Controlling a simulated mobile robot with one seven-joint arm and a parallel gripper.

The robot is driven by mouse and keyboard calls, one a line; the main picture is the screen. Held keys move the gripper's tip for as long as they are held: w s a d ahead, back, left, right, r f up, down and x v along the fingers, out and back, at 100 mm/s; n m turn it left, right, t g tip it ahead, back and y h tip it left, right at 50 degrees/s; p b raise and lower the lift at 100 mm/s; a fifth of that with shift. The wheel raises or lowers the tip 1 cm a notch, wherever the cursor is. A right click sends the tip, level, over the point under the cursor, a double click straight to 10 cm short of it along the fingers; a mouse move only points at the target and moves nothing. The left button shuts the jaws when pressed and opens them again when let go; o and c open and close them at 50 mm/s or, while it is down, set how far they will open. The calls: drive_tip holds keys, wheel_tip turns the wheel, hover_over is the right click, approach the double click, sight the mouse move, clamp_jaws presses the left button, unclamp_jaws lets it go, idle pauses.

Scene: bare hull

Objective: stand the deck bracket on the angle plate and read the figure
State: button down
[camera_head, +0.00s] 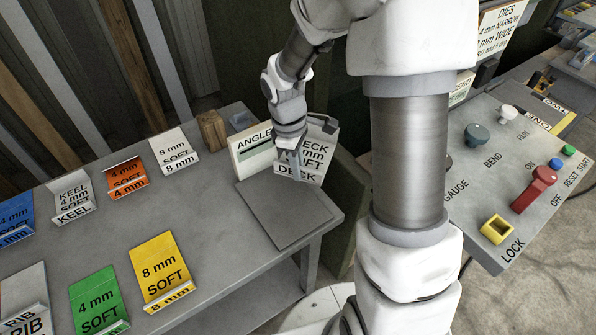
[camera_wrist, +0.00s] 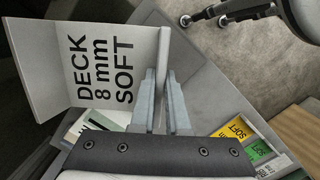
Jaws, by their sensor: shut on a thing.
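The deck bracket is a pale grey bent sheet marked "DECK 8 mm SOFT" in the wrist view (camera_wrist: 112,62). It also shows in the head view (camera_head: 322,148), partly hidden by my gripper (camera_head: 298,160). My gripper is shut on one edge of the bracket, between its two fingers in the wrist view (camera_wrist: 164,90). The angle plate (camera_head: 283,215) is a flat dark grey square at the table's right end. The bracket is at the plate's back edge; I cannot tell whether it touches. The "ANGLE" readout (camera_head: 252,145) stands beside it; no figure is legible.
Several labelled brackets stand on the grey table, among them an orange one (camera_head: 126,178), a yellow one (camera_head: 160,270) and a green one (camera_head: 97,300). A wooden block (camera_head: 212,130) is behind. The bending machine's control panel (camera_head: 520,165) is at the right.

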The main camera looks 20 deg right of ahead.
drive_tip(key=s+n, duration=0.1)
drive_tip(key=n, duration=0.2)
drive_tip(key=n+p, duration=0.1)
drive_tip(key=n, duration=0.3)
drive_tip(key=s+n+t, duration=0.1)
drive_tip(key=n, duration=0.2)
drive_tip(key=shift+s+a+r+n+p, duration=0.15)
drive_tip(key=shift+s+a+n+p, duration=0.15)
drive_tip(key=shift+s+n, duration=0.1)
wheel_tip(320, 180, down, 16)
drive_tip(key=b, duration=1.2)
drive_tip(key=shift+d+r, duration=0.1)
drive_tip(key=shift+r, duration=0.1)
drive_tip(key=shift+c, duration=1.7)
unclamp_jaws()
drive_tip(key=shift+h, duration=0.3)
